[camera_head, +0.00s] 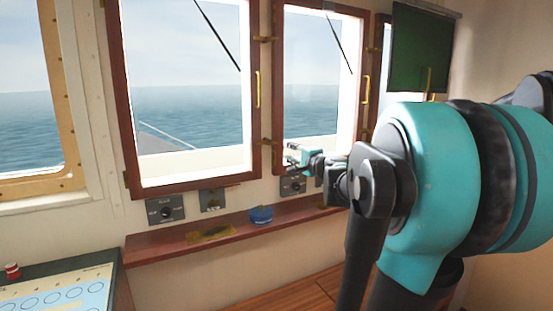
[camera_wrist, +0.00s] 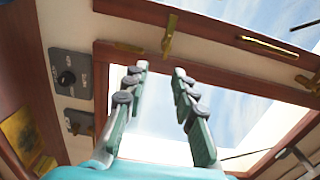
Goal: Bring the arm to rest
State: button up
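My gripper (camera_head: 293,156) is at the far end of my outstretched arm, in front of the lower part of the middle window in the head view. It is small there. In the wrist view my gripper (camera_wrist: 160,68) shows two teal fingers with dark joints, spread apart with nothing between them. A window frame and bright sky lie behind the fingers. My teal and black arm fills the right side of the head view and hides part of the wall and shelf.
A red-brown shelf (camera_head: 235,230) runs below the windows, with a blue round object (camera_head: 262,215) and a yellowish flat item (camera_head: 211,234) on it. A control panel (camera_head: 165,209) is on the wall. A console (camera_head: 60,292) with a red item (camera_head: 12,270) stands at lower left.

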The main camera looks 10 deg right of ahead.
jog(key=s+a+f+n+g, duration=0.4)
jog(key=s+f, duration=0.2)
jog(key=f, duration=0.4)
jog(key=s+a+f+n+g, duration=0.3)
jog(key=s+a+f+n, duration=0.3)
jog(key=f, duration=0.4)
jog(key=s+d+f+n+g+h, duration=0.2)
jog(key=s+d+f+h, duration=0.1)
jog(key=s+f, duration=0.6)
jog(key=s+d+f+n+g+h, duration=0.2)
jog(key=s+d+f, duration=0.4)
jog(key=s+f, duration=0.3)
jog(key=shift+s+d+f+g+h, duration=0.2)
jog(key=shift+s+g+h, duration=0.25)
jog(key=shift+g, duration=0.35)
jog(key=shift+o, duration=0.4)
jog(key=shift+r, duration=0.1)
